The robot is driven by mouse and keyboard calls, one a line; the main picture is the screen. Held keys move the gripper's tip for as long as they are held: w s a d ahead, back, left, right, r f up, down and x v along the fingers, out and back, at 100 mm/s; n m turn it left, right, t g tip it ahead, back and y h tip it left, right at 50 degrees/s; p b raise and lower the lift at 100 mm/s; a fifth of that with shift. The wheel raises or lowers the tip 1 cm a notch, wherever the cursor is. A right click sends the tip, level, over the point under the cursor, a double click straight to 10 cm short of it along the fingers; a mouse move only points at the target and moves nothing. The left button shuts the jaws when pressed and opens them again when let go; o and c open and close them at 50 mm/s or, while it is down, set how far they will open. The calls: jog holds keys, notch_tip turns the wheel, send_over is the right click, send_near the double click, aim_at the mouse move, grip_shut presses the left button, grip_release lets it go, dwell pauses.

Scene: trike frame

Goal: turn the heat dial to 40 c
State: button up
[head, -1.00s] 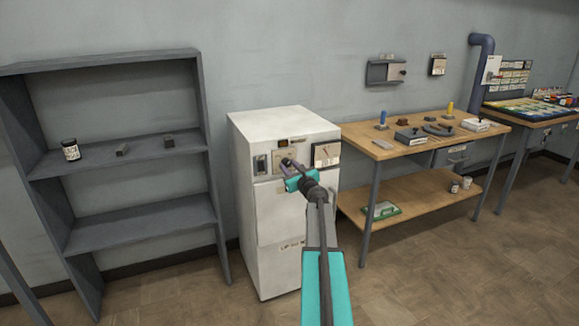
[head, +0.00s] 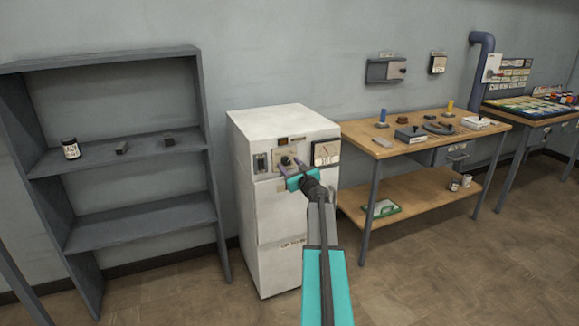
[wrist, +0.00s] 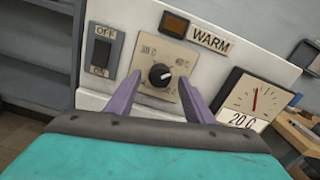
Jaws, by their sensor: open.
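The heat dial (wrist: 160,76) is a small black knob with a white pointer mark, on a beige plate (wrist: 158,53) with temperature marks that are mostly too small to read. The plate is on the front of the white cabinet (head: 278,213). The pointer leans to the upper right in the wrist view. My gripper (wrist: 159,84) is open, with one purple finger on each side of the dial and a gap on both sides. It also shows in the head view (head: 287,167), in front of the cabinet's upper panel. I cannot tell how far the fingertips are from the panel.
An ON/OFF switch (wrist: 103,51) is left of the dial, with an amber lamp (wrist: 175,24) and WARM label above. A gauge marked 20 C (wrist: 252,100) is at right. A grey shelf (head: 130,160) stands left, a wooden bench (head: 430,143) right.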

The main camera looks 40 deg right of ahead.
jog(key=v, duration=1.3)
jog(key=shift+s+f, duration=0.1)
dwell(0.6)
